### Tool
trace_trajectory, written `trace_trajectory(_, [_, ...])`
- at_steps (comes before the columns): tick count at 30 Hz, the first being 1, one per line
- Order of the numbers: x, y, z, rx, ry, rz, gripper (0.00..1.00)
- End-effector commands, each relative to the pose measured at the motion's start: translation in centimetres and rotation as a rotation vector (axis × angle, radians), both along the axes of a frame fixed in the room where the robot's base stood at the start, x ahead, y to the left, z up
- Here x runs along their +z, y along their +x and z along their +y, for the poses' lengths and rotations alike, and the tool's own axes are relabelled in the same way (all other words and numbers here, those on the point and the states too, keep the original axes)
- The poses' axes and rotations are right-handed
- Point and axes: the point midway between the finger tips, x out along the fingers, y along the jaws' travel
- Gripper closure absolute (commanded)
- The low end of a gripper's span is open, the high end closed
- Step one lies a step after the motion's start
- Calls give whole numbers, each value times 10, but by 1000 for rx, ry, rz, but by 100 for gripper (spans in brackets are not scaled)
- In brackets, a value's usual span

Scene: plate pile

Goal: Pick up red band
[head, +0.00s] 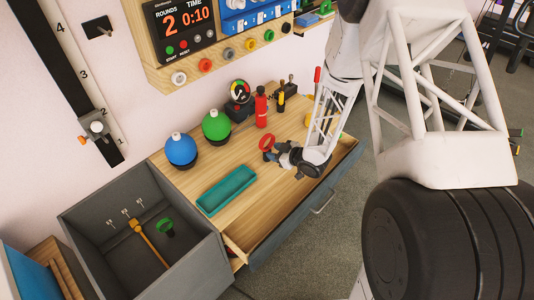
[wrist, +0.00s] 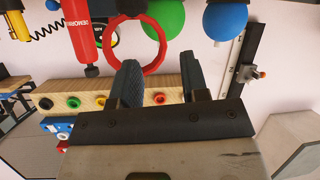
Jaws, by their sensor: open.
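The red band (head: 267,142) is a ring standing up above the wooden tabletop, right at the tips of my gripper (head: 277,153) in the head view. In the wrist view the red band (wrist: 164,52) lies just past the fingertips, its near edge partly overlapped by the left finger. My gripper (wrist: 156,72) is open, with both dark fingers apart and nothing clearly held between them. A dark object shows through the ring. Whether a finger touches the band, I cannot tell.
A red bottle (head: 261,108), green ball (head: 216,125) and blue ball (head: 181,149) stand behind the band. A teal tray (head: 226,188) lies to its left. Tabletop between tray and gripper is clear.

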Motion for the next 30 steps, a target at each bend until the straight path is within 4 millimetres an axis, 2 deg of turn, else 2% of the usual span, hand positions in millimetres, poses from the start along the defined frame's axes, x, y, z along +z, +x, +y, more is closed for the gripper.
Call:
trace_trajectory(7, [-7, 11, 14, 1, 0, -1, 59])
trace_trajectory(22, [-9, 15, 18, 0, 0, 0, 59])
trace_trajectory(30, [-18, 31, 36, 2, 0, 0, 59])
